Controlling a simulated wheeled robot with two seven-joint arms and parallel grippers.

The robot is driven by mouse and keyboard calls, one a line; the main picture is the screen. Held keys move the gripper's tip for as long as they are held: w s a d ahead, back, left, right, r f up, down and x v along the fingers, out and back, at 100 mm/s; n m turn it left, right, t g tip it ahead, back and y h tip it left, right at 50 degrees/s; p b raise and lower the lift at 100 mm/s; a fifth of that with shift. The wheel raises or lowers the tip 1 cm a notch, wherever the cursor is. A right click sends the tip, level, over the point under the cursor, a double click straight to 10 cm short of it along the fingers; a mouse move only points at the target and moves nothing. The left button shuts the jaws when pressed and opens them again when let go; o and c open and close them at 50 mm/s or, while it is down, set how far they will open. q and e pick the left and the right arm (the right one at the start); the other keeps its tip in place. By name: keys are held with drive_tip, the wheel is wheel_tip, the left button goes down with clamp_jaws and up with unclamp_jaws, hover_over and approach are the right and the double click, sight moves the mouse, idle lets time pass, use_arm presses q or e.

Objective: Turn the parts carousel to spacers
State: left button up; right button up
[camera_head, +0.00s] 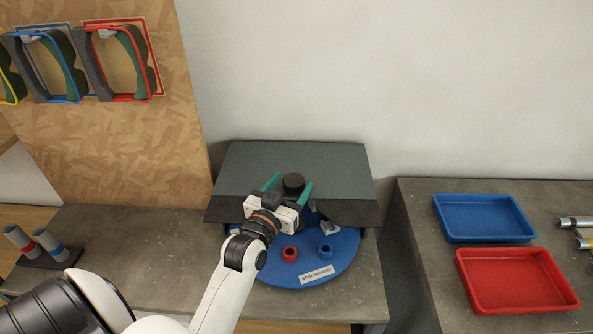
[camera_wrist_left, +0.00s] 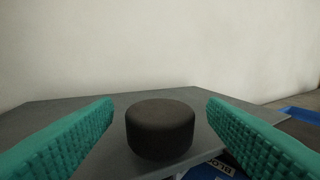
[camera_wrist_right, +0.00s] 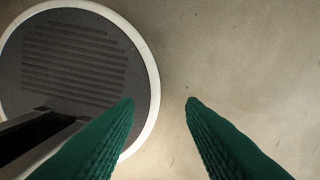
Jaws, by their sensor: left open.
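The parts carousel is a blue round disc (camera_head: 335,262) partly under a dark grey cover (camera_head: 250,165). A label at its front edge (camera_head: 316,274) seems to read "stem washers". A red ring part (camera_head: 290,254) and a blue ring part (camera_head: 325,251) sit on the disc. A black round knob (camera_head: 293,184) stands at the cover's front edge; it also shows in the left wrist view (camera_wrist_left: 160,130). My left gripper (camera_head: 290,188) is open, with its teal fingers on either side of the knob, apart from it. My right gripper (camera_wrist_right: 160,102) is open and empty.
A blue tray (camera_head: 484,218) and a red tray (camera_head: 517,280) lie on the right bench, with metal parts beside them. A dark rack with two grey tubes (camera_head: 35,247) stands at left. Coloured frames hang on the board (camera_head: 165,150). The right wrist view shows a round dark base (camera_wrist_right: 75,65).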

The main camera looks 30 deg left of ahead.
sight(297, 175)
use_arm(q)
drive_tip(key=w, duration=0.4)
drive_tip(key=shift+a+p, duration=0.3)
drive_tip(key=shift+p, duration=0.05)
drive_tip(key=shift+w, duration=0.1)
drive_tip(key=c, duration=1.4)
use_arm(e)
drive_tip(key=shift+a+r, duration=0.35)
drive_tip(key=shift+r, duration=0.1)
